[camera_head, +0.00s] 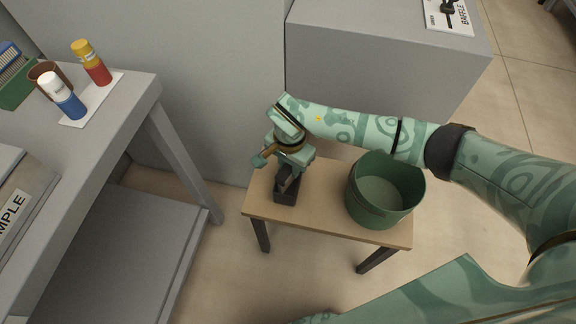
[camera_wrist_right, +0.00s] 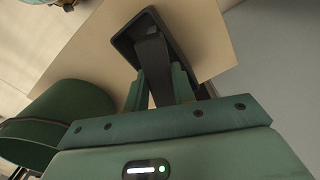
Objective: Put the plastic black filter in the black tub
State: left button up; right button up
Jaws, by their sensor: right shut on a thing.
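The black tub (camera_head: 285,198) is a small open rectangular box near the left end of the wooden stool. It also shows in the right wrist view (camera_wrist_right: 123,44). My right gripper (camera_head: 289,172) is directly above the tub, pointing down. It is shut on a dark, flat piece, the plastic black filter (camera_wrist_right: 152,66), whose lower end reaches into the tub's opening. Whether the filter touches the tub's floor cannot be told. The fingers hide part of the filter. My left gripper is not in view.
A green round bucket (camera_head: 384,195) stands on the wooden stool (camera_head: 325,190), right of the tub. A grey table (camera_head: 125,105) at left holds bottles (camera_head: 91,62). A grey block (camera_head: 385,60) stands behind, with a labelled black part (camera_head: 449,8) on top.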

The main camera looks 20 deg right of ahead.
jog(key=shift+w+f, duration=0.1)
jog(key=shift+f, duration=0.25)
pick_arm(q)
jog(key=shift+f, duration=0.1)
pick_arm(e)
jog(key=shift+r, duration=0.15)
jog(key=o, duration=1)
pick_arm(q)
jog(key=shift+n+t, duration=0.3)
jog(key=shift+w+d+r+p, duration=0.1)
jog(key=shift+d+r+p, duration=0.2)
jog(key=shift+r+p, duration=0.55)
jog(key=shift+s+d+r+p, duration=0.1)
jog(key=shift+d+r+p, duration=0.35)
jog(key=shift+p, duration=0.75)
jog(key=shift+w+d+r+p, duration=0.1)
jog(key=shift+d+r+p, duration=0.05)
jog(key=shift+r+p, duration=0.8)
pick_arm(e)
jog(key=shift+r, duration=6.05)
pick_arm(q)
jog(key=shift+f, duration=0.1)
